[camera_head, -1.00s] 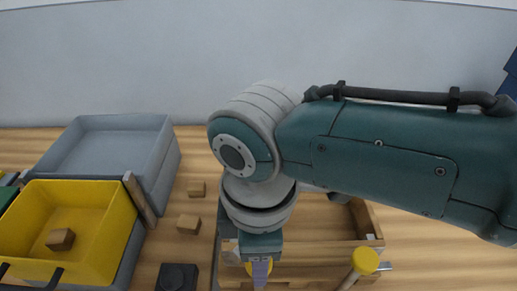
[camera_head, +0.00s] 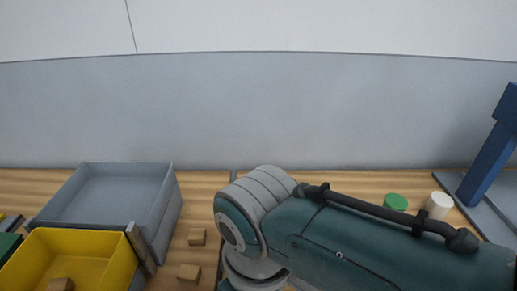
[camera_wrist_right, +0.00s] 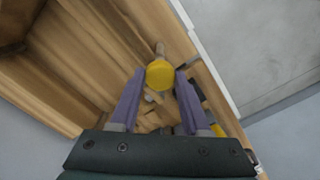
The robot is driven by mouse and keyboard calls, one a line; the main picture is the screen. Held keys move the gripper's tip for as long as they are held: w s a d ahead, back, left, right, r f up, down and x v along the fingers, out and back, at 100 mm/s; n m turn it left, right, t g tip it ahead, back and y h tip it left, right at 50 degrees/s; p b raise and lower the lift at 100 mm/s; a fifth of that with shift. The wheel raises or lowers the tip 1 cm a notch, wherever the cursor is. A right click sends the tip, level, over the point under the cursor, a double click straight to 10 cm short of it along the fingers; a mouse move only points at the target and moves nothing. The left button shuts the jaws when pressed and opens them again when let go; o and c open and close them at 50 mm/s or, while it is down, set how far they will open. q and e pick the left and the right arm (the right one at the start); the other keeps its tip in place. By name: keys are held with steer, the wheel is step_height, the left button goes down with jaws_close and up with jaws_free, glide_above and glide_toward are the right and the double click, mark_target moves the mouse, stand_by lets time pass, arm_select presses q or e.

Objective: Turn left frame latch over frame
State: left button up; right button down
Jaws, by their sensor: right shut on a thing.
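In the right wrist view, my right gripper (camera_wrist_right: 161,82) has its two purple fingers on either side of the yellow knob of the left frame latch (camera_wrist_right: 160,73), and it is shut on it. The latch sits at the edge of a wooden frame (camera_wrist_right: 85,68). Which way the latch points relative to the frame is hard to tell. In the head view, my right arm covers the area, and the gripper, latch and frame are out of sight. My left gripper is not in view.
In the head view, a grey bin (camera_head: 155,205) and a yellow bin (camera_head: 95,248) stand at left. Small wooden blocks (camera_head: 197,237) lie beside them. A green cap (camera_head: 395,202), a white cylinder (camera_head: 439,205) and a blue stand (camera_head: 490,150) are at right. The bench behind my arm has free room.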

steer(key=shift+m, duration=0.3)
stand_by(0.4)
steer(key=shift+c, duration=1.9)
jaws_free()
step_height(320, 180, up, 10)
steer(key=p, duration=0.3)
steer(key=shift+p, duration=0.4)
